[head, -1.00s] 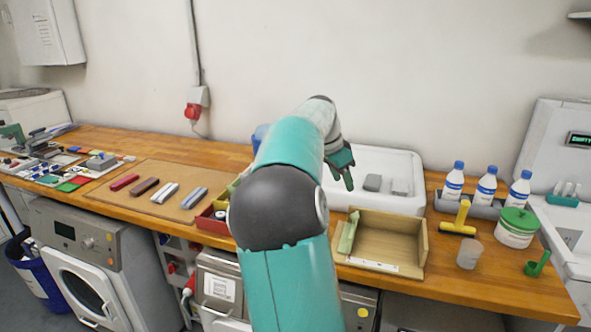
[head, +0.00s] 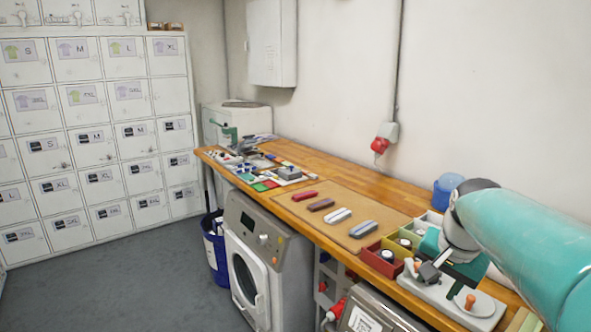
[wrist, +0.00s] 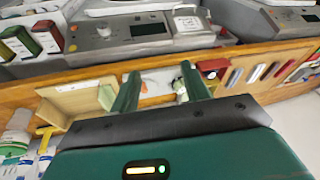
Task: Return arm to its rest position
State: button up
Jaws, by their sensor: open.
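My arm reaches in from the right side of the head view, its teal link crossing the lower right corner. My gripper (wrist: 160,85) shows in the wrist view with two dark green fingers apart and nothing between them. The counter edge lies beyond the fingertips. In the head view my gripper is partly hidden by the arm and sits over the right part of the wooden counter (head: 340,180), close to the small coloured bins. I cannot tell its exact height above the counter.
Red bin (head: 380,262) and white board with orange knobs (head: 455,300) lie near my gripper. A brown mat (head: 320,222) holds several bars. Wooden tray (wrist: 75,100) and yellow tool (wrist: 44,138) show in the wrist view. Lockers (head: 95,130) stand left; the floor (head: 140,290) before them is clear.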

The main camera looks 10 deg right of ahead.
jog(key=s+a+f+n+t, duration=0.1)
jog(key=s+a+n, duration=0.4)
jog(key=a, duration=0.5)
jog(key=s+a+f+n+t+y, duration=0.1)
jog(key=s+a+f+n, duration=0.2)
jog(key=a, duration=0.6)
jog(key=s+n, duration=0.2)
jog(key=s, duration=0.1)
jog(key=shift+s+a+f, duration=0.2)
jog(key=shift+a+f, duration=0.15)
jog(key=shift+f, duration=0.05)
jog(key=shift+c, duration=1.1)
jog(key=shift+d, duration=0.2)
